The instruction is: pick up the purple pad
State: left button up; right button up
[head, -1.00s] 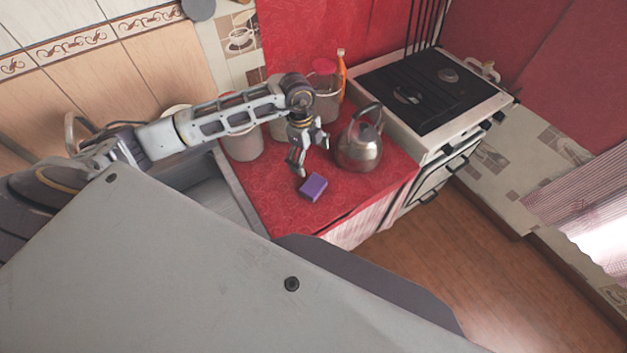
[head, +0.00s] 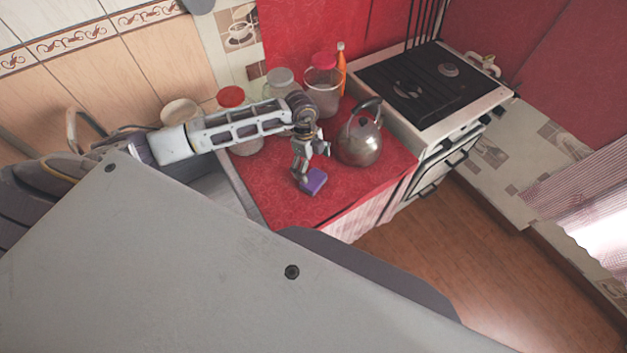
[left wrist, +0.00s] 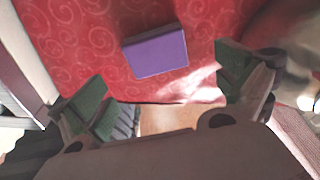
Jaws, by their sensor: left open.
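The purple pad (head: 314,182) lies on the red patterned counter (head: 275,200), near its front edge. My left gripper (head: 309,168) is just above and beside the pad in the head view, pointing down. In the left wrist view the purple pad (left wrist: 157,52) shows whole, beyond the fingertips and between their lines. The left gripper's two green-padded fingers (left wrist: 163,88) are wide apart with nothing between them. The pad appears untouched. My right gripper is not in view.
A steel kettle (head: 359,140) stands close to the right of my left gripper. Jars with red lids (head: 231,97) and an orange bottle (head: 341,68) stand behind. The stove (head: 435,90) is at the back right. The counter left of the pad is clear.

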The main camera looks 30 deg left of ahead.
aim_at(313, 179)
pick_arm(q)
jog(key=shift+d+f, duration=0.15)
jog(key=shift+f, duration=1)
jog(key=shift+s+d+f+p, duration=0.15)
jog(key=shift+f+p, duration=0.2)
jog(key=shift+f, duration=0.6)
jog(key=shift+s+f+p, duration=0.1)
jog(key=shift+f+p, duration=0.25)
jog(key=shift+f, duration=0.6)
jog(key=shift+d+f, duration=0.1)
jog(key=shift+f, duration=0.6)
jog(key=c, duration=0.7)
jog(key=shift+c, duration=0.3)
